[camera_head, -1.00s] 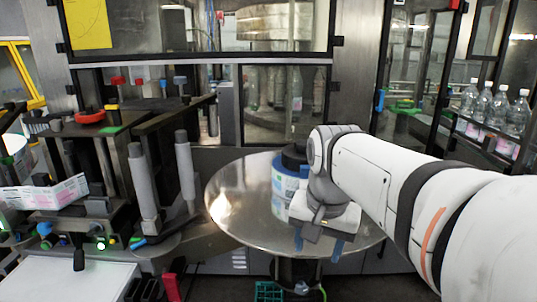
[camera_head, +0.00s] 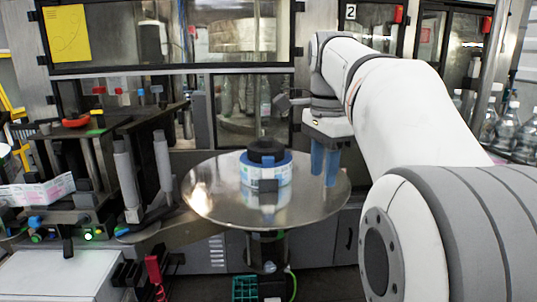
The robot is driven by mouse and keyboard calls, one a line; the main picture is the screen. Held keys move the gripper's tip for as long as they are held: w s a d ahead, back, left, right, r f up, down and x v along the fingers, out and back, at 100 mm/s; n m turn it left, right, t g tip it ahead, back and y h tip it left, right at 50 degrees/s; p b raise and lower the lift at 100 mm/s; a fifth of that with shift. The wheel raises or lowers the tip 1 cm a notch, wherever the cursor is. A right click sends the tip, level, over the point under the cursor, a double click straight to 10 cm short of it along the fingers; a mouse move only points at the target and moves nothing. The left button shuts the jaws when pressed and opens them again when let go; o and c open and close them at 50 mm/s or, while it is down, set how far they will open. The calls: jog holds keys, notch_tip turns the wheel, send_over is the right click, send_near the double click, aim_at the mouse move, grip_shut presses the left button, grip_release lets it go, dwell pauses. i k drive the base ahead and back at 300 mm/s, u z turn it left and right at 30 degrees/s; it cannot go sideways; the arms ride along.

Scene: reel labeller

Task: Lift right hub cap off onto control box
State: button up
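A black hub cap (camera_head: 267,149) sits on top of a blue and white label reel (camera_head: 265,172) on the round metal table (camera_head: 215,197). I cannot tell whether this is the right hub cap. My gripper (camera_head: 324,175) hangs to the right of the reel, above the table's right side, apart from the reel. Its two blue fingers point down, look spread mostly in depth, and hold nothing that I can see. A small box with lit and coloured buttons (camera_head: 75,238) at lower left may be the control box.
A labelling stand with two grey rollers (camera_head: 126,180) stands left of the table. A white flat surface (camera_head: 55,275) is at front left. A glass-doored machine (camera_head: 172,35) stands behind, with bottles (camera_head: 523,130) at right.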

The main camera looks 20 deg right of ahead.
aim_at(265, 146)
jog(key=u, duration=0.65)
jog(key=i, duration=1.3)
jog(key=z, duration=1.2)
jog(key=i, duration=0.5)
jog(key=u, duration=0.1)
